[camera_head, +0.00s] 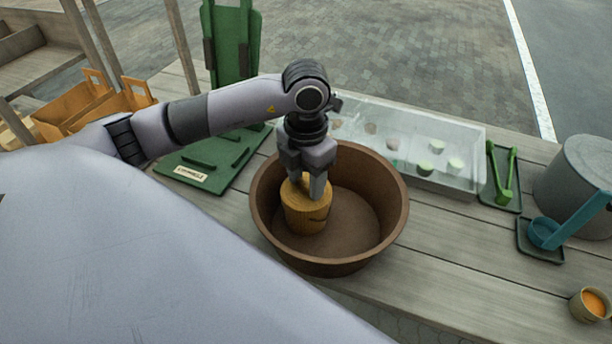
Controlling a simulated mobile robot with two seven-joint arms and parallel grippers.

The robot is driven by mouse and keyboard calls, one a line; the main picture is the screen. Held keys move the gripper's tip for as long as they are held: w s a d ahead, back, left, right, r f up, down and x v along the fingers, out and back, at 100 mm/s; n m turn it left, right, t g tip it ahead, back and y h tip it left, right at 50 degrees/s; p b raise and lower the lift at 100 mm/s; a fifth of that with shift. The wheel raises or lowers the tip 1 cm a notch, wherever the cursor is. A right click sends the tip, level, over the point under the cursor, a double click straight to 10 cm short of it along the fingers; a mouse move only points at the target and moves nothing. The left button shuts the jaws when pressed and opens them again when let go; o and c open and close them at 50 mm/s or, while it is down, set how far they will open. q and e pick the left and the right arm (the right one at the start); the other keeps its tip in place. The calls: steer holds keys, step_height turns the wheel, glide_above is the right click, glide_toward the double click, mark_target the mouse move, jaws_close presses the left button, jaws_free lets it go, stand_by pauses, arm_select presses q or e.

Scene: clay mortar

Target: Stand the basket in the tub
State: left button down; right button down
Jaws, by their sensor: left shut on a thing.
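The tub (380,252) is a wide brown round bowl on the wooden table, near the middle of the view. The basket (306,216) is a small yellow-brown round container, upright inside the tub at its left side. My left gripper (307,188) points down into the tub and is shut on the basket at its top. I cannot tell whether the basket's base touches the tub floor. The right part of the tub floor is bare. My right gripper is not in view.
A clear box (450,150) with several small pieces stands behind the tub. Green tongs (504,180), a teal scoop (560,228), a grey bucket (577,180) and a small cup (590,304) are at the right. A green tray (205,160) and an orange crate (75,103) are at the left.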

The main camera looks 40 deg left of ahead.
arm_select(q)
steer(key=shift+c, duration=2.4)
jaws_free()
step_height(320, 180, up, 12)
steer(key=shift+r+p, duration=0.15)
steer(key=shift+p, duration=0.15)
